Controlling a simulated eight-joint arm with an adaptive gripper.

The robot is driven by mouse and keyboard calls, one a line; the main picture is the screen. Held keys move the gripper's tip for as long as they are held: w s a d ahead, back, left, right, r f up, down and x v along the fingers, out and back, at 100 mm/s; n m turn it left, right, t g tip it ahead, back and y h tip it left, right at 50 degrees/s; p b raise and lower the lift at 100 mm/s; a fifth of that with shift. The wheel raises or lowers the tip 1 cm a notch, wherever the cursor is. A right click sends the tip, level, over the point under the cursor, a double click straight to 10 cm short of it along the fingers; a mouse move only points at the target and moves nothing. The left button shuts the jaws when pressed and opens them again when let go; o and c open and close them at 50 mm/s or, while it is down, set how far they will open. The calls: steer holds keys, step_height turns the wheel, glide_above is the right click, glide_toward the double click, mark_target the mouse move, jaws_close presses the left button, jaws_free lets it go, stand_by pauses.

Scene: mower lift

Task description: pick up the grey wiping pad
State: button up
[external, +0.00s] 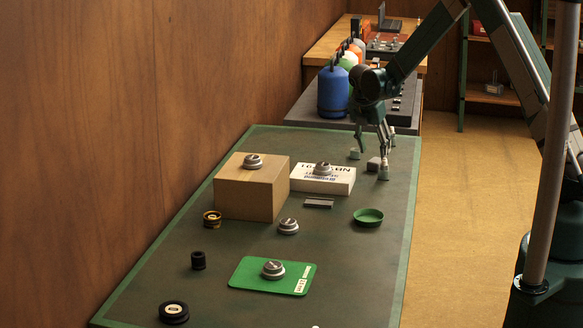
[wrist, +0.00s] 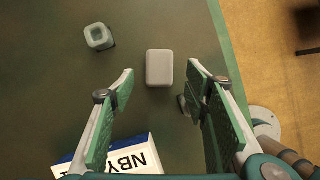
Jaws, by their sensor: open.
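The grey wiping pad (wrist: 160,67) is a small rounded block lying on the dark green bench top. In the external view the pad (external: 373,164) lies near the bench's right edge, right of the white box. My gripper (external: 373,152) is open and points down over it. In the wrist view my gripper (wrist: 161,80) has one finger on each side of the pad in the picture, with a gap to both. Nothing is held. The exact height of the fingertips above the pad is hard to tell.
A white lettered box (external: 322,180) with a round knob on it stands close by. A small grey-green square piece (wrist: 99,37) sits beyond the pad to the left. A green dish (external: 368,217), a cardboard box (external: 250,190) and a blue canister (external: 333,92) stand farther off.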

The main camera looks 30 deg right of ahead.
mark_target(376, 160)
steer(key=shift+f, duration=0.2)
steer(key=shift+x, duration=2.5)
steer(key=c, duration=0.9)
